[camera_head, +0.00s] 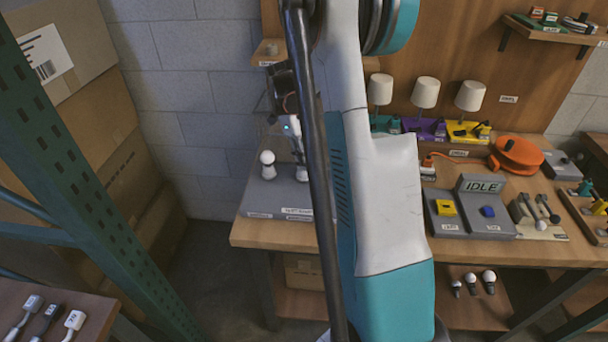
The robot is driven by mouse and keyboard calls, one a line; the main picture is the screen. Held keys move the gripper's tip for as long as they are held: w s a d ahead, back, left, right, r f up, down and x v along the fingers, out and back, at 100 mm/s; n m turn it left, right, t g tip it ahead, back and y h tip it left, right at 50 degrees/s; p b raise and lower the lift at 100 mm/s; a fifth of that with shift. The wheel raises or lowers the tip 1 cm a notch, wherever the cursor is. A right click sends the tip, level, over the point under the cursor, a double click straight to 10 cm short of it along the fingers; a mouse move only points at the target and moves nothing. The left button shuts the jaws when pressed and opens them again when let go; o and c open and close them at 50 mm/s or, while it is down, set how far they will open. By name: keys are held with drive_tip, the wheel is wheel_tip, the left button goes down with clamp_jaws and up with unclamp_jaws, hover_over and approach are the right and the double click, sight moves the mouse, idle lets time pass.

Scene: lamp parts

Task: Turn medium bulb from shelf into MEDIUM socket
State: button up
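Several white bulbs of different sizes stand in a row on the low shelf under the bench; the middle-sized bulb (471,283) is between a smaller bulb (456,287) and a larger bulb (489,280). A white bulb-shaped piece (267,164) stands on a grey block (258,198) at the bench's left end. The block's labels are too small to read, and I cannot make out which socket is MEDIUM. My gripper (273,108) appears as dark parts above this block, left of my arm and largely hidden by it. Its fingers and anything in them are unclear.
Three white-shaded lamps (425,93) stand on coloured bases at the bench's back. An orange reel (517,153) and a grey console (480,203) reading IDLE are on the right. A green rack post (70,170) and cardboard boxes (120,130) stand left. My arm blocks the bench's middle.

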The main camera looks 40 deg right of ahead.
drive_tip(key=o, duration=1)
drive_tip(key=shift+f+m, duration=0.1)
drive_tip(key=shift+m, duration=0.3)
drive_tip(key=shift+o, duration=0.2)
drive_tip(key=v, duration=1.1)
drive_tip(key=shift+w+d+r, duration=0.1)
drive_tip(key=shift+w+r, duration=0.05)
drive_tip(key=shift+r, duration=0.4)
